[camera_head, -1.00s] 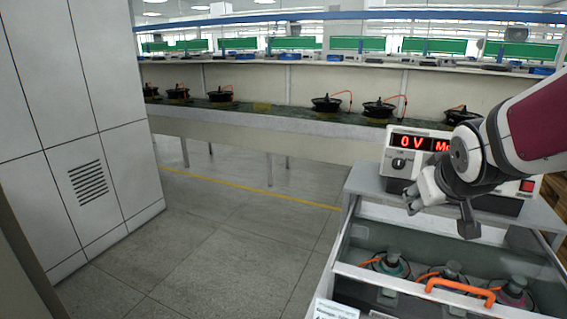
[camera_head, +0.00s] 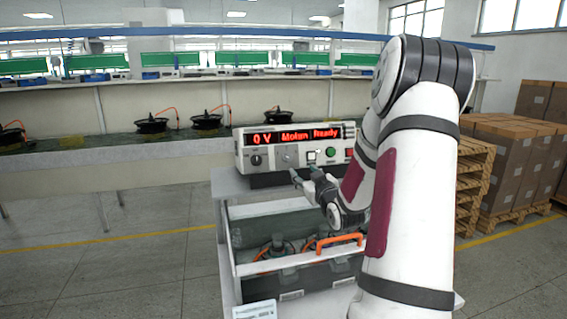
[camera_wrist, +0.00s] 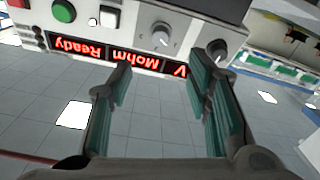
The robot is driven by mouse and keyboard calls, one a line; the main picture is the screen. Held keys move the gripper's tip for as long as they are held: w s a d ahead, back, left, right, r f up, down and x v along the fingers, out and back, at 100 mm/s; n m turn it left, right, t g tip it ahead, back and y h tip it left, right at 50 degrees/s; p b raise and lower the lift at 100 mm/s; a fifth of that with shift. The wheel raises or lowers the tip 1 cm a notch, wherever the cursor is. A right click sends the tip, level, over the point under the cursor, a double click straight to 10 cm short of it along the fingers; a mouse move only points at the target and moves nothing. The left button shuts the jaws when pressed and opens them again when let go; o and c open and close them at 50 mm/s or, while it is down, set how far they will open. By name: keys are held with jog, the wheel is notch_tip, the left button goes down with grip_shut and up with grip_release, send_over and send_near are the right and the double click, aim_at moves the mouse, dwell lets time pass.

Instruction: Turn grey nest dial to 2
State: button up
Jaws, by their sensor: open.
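The tester box (camera_head: 296,147) has a red display reading "0 V Mohm Ready". A grey dial (camera_head: 289,156) sits on its front panel, right of a dark dial (camera_head: 256,160). The wrist view shows the panel upside down, with the grey dial (camera_wrist: 161,38) between the lines of my two fingers and the dark dial (camera_wrist: 217,48) to its right. My gripper (camera_head: 304,177) is open and empty, in front of and below the panel. Its green-padded fingers (camera_wrist: 160,82) are apart and do not visibly touch the grey dial. The dial's number marks are too small to read.
A green button (camera_head: 330,152) and a white switch (camera_head: 311,156) are right of the grey dial. Below is an open drawer with an orange handle (camera_head: 340,244) and hub motors inside. Stacked boxes (camera_head: 507,170) stand at right. The floor at left is clear.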

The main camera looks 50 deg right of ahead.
aim_at(289, 158)
jog(key=x, duration=1.3)
jog(key=shift+w, duration=0.1)
grip_shut()
